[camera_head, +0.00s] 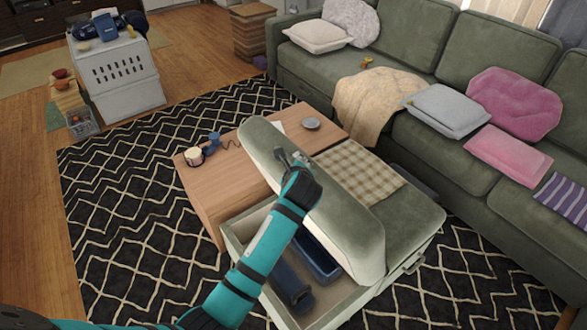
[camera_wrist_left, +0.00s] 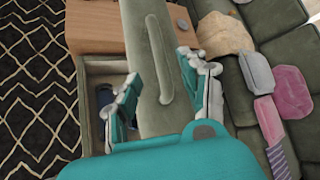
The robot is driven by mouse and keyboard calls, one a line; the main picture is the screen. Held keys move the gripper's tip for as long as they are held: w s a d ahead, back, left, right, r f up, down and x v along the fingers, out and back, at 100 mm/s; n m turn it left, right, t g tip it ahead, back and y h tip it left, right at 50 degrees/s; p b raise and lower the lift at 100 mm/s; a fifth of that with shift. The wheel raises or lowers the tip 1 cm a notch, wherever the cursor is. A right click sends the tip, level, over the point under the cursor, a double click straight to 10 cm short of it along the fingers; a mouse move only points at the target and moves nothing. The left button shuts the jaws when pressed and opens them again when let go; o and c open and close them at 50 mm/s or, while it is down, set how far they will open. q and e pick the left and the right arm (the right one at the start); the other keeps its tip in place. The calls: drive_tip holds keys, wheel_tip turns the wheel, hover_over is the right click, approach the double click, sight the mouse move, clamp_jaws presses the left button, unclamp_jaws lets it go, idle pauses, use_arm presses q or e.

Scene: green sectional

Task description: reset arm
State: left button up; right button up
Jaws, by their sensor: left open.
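My left arm comes in from the bottom left in the head view. Its teal gripper (camera_head: 290,158) is over the raised, tilted green lid (camera_head: 355,205) of a storage ottoman (camera_head: 240,240). In the left wrist view the gripper (camera_wrist_left: 162,75) is open, with its two fingers spread. The lid (camera_wrist_left: 148,115) and its long raised strip (camera_wrist_left: 160,60) show between the fingers. I cannot tell whether a finger touches the lid. Nothing shows held. My right gripper is in neither view.
The ottoman's open box holds dark blue items (camera_head: 318,258). A wooden table (camera_head: 215,195) with small items is beside it. A green sofa (camera_head: 415,140) with pillows lines the right. A white crate (camera_head: 125,90) stands far left. The patterned rug (camera_head: 130,230) is clear on the left.

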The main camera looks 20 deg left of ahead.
use_arm(q)
drive_tip(key=shift+s, duration=0.1)
idle(0.4)
drive_tip(key=s+a+f+n+g+h, duration=0.15)
drive_tip(key=s+f+n, duration=0.3)
drive_tip(key=s, duration=0.45)
drive_tip(key=s+a+f+n+g, duration=0.2)
drive_tip(key=s+f+n+g, duration=0.15)
drive_tip(key=s+n, duration=0.45)
drive_tip(key=s+r+n+g+h, duration=0.2)
drive_tip(key=s+n, duration=0.6)
drive_tip(key=s, duration=1.2)
wheel_tip(320, 180, down, 29)
drive_tip(key=s+g, duration=0.1)
drive_tip(key=s, duration=0.1)
drive_tip(key=s+a+f, duration=0.1)
drive_tip(key=s+f, duration=0.6)
drive_tip(key=s, duration=0.1)
drive_tip(key=s+a+f+g+b, duration=0.1)
drive_tip(key=s+a+f, duration=0.1)
drive_tip(key=s+f, duration=0.6)
drive_tip(key=shift+a+f+g, duration=0.25)
drive_tip(key=shift+g, duration=0.05)
